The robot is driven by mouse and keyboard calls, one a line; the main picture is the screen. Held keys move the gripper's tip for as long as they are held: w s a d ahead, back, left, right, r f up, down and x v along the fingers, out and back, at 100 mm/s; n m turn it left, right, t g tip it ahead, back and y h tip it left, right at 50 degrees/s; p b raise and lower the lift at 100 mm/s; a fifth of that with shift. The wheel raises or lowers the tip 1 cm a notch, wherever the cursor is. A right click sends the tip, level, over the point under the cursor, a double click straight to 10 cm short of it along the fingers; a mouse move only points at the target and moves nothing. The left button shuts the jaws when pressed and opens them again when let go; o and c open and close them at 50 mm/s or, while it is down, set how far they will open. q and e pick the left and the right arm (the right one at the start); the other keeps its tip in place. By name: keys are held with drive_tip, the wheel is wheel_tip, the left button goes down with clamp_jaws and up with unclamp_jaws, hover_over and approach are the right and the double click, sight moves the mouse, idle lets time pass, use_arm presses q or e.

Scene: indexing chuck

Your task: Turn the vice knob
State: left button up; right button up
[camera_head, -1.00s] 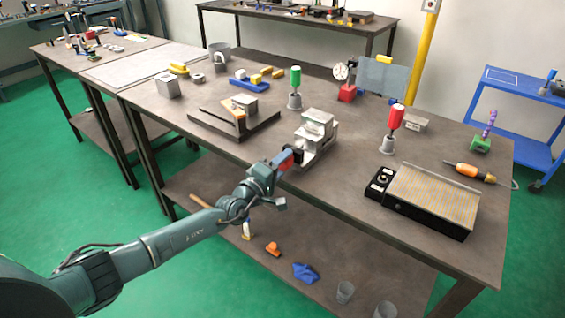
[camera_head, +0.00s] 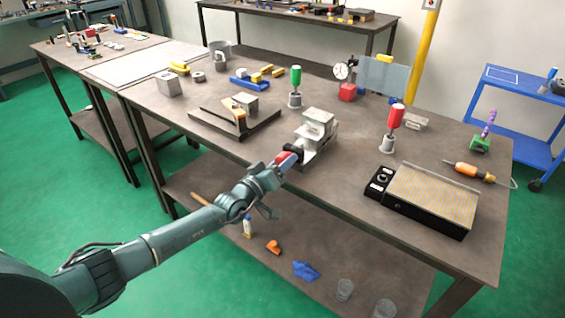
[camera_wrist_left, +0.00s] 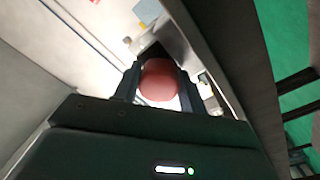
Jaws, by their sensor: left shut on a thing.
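The vice (camera_head: 315,135) is a grey metal block with stepped jaws near the front edge of the table. Its red knob (camera_head: 286,160) points toward the front left, with a dark part between knob and vice body. My left gripper (camera_head: 281,165) is shut on the knob. In the left wrist view the rounded red knob (camera_wrist_left: 159,82) sits between the two dark fingers of my left gripper (camera_wrist_left: 160,88). The fingertips partly hide the knob's sides. My right gripper is not in view.
A dark angle plate (camera_head: 235,128) lies left of the vice. A green-handled tool (camera_head: 295,78) stands behind it, and a red-handled one (camera_head: 396,118) to the right. A box with a ribbed top (camera_head: 432,198) sits at the front right. The tabletop between is clear.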

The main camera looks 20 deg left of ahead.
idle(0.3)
use_arm(q)
drive_tip(key=shift+r, duration=0.1)
drive_tip(key=o, duration=1)
drive_tip(key=v, duration=1.3)
drive_tip(key=shift+s+p, duration=0.1)
drive_tip(key=shift+p, duration=0.25)
